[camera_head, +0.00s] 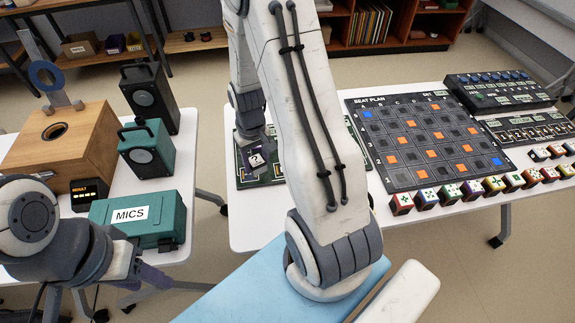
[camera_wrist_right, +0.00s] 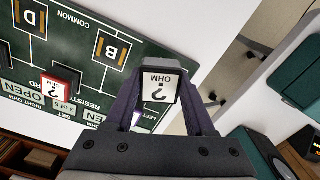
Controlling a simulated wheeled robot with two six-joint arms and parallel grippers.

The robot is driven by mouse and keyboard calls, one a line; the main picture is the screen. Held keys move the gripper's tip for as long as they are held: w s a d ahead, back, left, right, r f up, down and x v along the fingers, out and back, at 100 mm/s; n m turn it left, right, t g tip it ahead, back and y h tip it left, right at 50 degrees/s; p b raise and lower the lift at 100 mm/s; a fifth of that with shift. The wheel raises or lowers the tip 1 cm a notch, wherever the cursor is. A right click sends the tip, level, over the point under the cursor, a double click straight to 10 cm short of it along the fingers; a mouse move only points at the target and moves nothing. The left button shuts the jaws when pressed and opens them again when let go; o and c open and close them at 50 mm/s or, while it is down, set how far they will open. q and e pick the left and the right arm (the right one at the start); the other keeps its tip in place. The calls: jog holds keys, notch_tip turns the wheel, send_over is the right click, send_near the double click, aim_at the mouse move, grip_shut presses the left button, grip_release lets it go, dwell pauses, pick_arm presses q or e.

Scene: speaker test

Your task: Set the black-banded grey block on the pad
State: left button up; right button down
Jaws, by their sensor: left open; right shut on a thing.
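The grey block (camera_wrist_right: 161,84) shows a white face marked "? OHM" with a black border, in the right wrist view. My right gripper (camera_wrist_right: 158,98) is shut on it, with a finger on either side. In the head view the block (camera_head: 256,158) is at the right gripper (camera_head: 254,148), over the green board's left part. Whether it touches the board is unclear. The green board (camera_head: 278,172) is mostly behind my right arm; in the wrist view it shows marks B and D (camera_wrist_right: 85,60). I cannot tell which mark is the pad. My left gripper (camera_head: 150,278) is open at lower left, near the MICS case.
A red block with a white label (camera_wrist_right: 62,82) is on the board. The black seat plan grid (camera_head: 425,140) is right of my arm, with several small cubes (camera_head: 450,193) along its front. The left table holds a wooden box (camera_head: 85,150), speakers (camera_head: 146,150) and the MICS case (camera_head: 160,222).

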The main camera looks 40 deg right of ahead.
jog(key=s+d+r+m, duration=0.25)
jog(key=s+d, duration=0.25)
jog(key=d, duration=0.3)
jog(key=s+d+r+m, duration=0.2)
jog(key=s+d+r, duration=0.25)
jog(key=d, duration=0.35)
jog(key=w+a+f, duration=0.3)
jog(key=a, duration=0.1)
jog(key=w+a+f, duration=0.4)
jog(key=shift+w+f, duration=0.1)
jog(key=shift+f, duration=0.05)
jog(key=shift+a+f, duration=0.15)
jog(key=shift+f, duration=0.1)
notch_tip(320, 180, down, 4)
jog(key=shift+w+r, duration=0.1)
